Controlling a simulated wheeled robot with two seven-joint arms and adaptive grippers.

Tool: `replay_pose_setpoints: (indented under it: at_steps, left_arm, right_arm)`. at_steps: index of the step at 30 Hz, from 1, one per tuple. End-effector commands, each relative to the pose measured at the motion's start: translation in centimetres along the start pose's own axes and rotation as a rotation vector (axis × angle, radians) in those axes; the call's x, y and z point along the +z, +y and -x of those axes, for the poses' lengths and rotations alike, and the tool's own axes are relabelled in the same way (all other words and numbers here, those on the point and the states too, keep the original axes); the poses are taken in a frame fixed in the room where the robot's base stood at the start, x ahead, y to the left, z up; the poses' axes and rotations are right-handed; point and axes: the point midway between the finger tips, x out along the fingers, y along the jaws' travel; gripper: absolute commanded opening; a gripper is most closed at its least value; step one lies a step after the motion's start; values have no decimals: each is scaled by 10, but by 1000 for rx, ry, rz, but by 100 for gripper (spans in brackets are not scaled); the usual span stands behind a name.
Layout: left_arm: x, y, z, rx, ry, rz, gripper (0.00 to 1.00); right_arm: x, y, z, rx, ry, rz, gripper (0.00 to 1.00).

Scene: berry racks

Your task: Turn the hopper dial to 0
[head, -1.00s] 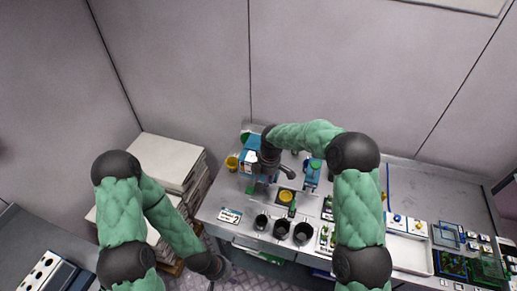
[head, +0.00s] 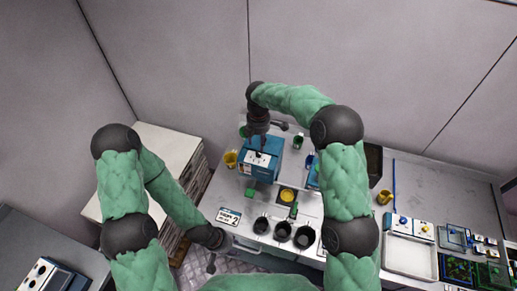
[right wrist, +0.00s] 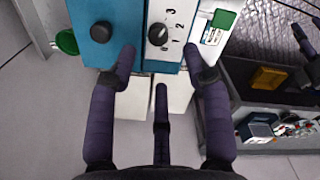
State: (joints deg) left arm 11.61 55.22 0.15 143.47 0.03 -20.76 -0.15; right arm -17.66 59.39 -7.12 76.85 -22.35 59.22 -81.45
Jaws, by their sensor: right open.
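The hopper machine (head: 265,152) is a blue box with a white front panel at the back left of the bench. In the right wrist view, its dial (right wrist: 158,34) is a round black knob on a white strip, with the numbers 1, 2 and 3 beside it. Where the knob points is too small to tell surely. My right gripper (head: 257,150) is over the machine. In its wrist view the fingers (right wrist: 160,70) are spread and empty, with the dial just beyond and between the outer tips. My left gripper (head: 211,264) hangs low before the bench, away from the machine.
A second black knob (right wrist: 101,33) sits on a blue panel left of the dial. A yellow cup (head: 231,159) stands left of the machine. Several dark cups (head: 282,231) and a card marked 2 (head: 229,217) lie nearer the front. A white tray (head: 411,257) is at right.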

Motion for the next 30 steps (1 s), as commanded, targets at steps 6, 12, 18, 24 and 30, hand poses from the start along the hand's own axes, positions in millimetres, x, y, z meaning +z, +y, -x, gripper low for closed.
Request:
replay_pose_setpoints:
  at_steps: [6,12,18,24,30]
  left_arm:
    - [0,4,11,0,1,0,40]
    - [0,6,16,0,1,0,40]
    - [0,6,17,0,1,0,40]
    - [0,6,17,0,1,0,40]
    - [0,6,17,0,1,0,40]
  right_arm:
    - [0,-1,-39,-4,1,-1,50]
    - [0,0,-62,0,1,0,50]
    - [0,0,-70,1,0,-1,50]
    - [0,0,-71,1,0,-1,50]
    - [0,0,-71,1,1,-1,2]
